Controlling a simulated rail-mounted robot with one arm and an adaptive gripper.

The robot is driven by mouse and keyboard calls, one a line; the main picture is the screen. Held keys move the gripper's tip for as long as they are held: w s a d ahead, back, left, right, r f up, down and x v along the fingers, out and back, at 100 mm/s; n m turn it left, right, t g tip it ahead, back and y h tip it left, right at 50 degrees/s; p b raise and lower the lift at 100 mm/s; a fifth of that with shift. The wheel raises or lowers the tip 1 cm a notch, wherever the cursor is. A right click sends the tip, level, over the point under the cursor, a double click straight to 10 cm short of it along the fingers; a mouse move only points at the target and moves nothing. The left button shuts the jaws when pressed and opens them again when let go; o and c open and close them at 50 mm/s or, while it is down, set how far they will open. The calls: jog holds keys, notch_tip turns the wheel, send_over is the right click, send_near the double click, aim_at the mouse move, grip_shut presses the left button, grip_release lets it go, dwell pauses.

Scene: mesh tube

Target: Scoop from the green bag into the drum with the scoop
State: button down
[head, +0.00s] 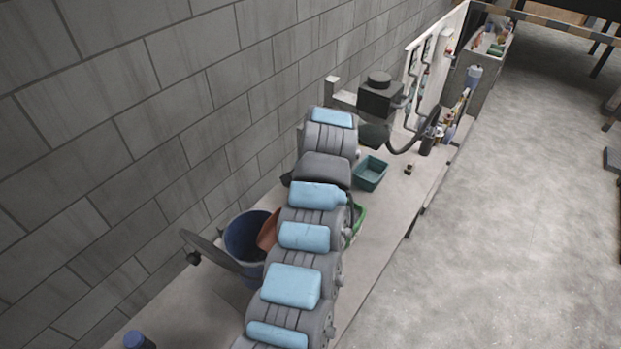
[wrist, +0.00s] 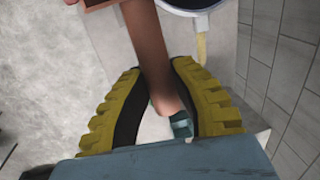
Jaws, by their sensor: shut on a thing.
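The scoop is reddish brown. Its handle (wrist: 147,45) runs between the yellow-and-black fingers of my gripper (wrist: 153,75), which is shut on it in the wrist view. In the head view, part of the scoop (head: 268,231) shows beside my arm, at the right side of the blue drum's opening. The drum (head: 240,262) stands by the wall, left of my arm; its rim (wrist: 195,11) also shows at the top of the wrist view. A green edge (head: 360,217), possibly the green bag, shows right of my arm, mostly hidden. The scoop's contents cannot be seen.
A teal tray (head: 370,174) stands on the bench beyond my arm, with a small dark item (head: 409,169) near it. A black machine (head: 380,96) with a hose stands farther back. The block wall (head: 160,120) closes off the left. A blue-topped item (head: 138,341) is at front left.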

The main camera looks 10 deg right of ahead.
jog(key=s+a+f+n, duration=0.4)
jog(key=s+f, duration=0.3)
jog(key=s, duration=0.2)
jog(key=s+a+f+n+g, duration=0.1)
jog(key=s+a+f+n, duration=0.3)
jog(key=s+f, duration=0.3)
jog(key=s+a, duration=0.1)
jog(key=s, duration=0.1)
jog(key=shift+s+a+n+y, duration=0.2)
jog(key=shift+s+n+y, duration=0.1)
jog(key=shift+s, duration=0.05)
jog(key=shift+d+f, duration=0.1)
